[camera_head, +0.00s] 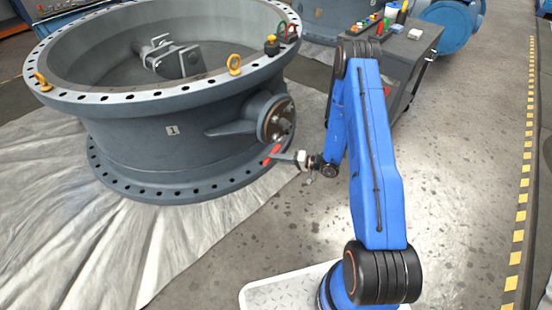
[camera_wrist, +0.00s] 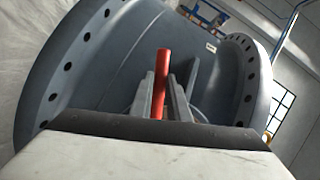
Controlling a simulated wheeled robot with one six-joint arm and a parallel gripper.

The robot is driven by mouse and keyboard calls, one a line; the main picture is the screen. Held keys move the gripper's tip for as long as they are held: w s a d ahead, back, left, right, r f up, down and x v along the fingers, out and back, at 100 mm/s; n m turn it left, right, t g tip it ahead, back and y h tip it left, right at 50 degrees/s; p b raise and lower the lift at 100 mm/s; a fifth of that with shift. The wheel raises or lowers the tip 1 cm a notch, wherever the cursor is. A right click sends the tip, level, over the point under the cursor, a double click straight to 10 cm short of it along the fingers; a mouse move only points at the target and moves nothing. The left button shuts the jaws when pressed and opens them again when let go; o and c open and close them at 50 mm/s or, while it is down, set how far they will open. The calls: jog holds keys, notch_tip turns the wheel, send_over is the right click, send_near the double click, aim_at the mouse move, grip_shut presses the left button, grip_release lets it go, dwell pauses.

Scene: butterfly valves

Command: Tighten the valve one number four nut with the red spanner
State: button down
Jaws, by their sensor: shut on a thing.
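The large grey valve body marked 1 (camera_head: 173,131) stands on a pale sheet. On its right side is a round flange (camera_head: 276,120) with small nuts that are too small to number. My gripper (camera_head: 283,157) is close to the valve, just below this flange. It is shut on the red spanner (camera_head: 271,154), whose red end sticks out toward the valve wall. In the wrist view the red spanner (camera_wrist: 160,84) stands between the two grey fingers, in front of the valve body (camera_wrist: 112,66). The number four nut cannot be made out, and I cannot tell whether the spanner touches any nut.
A dark tool cart (camera_head: 405,48) with coloured items on top stands behind my arm. A blue valve (camera_head: 447,25) is at the back right. The floor on the right (camera_head: 470,150) is clear.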

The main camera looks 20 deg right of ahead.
jog(key=shift+s+d, duration=0.7)
jog(key=shift+s, duration=0.25)
jog(key=shift+s+d, duration=0.65)
jog(key=shift+s, duration=0.3)
jog(key=shift+d, duration=0.1)
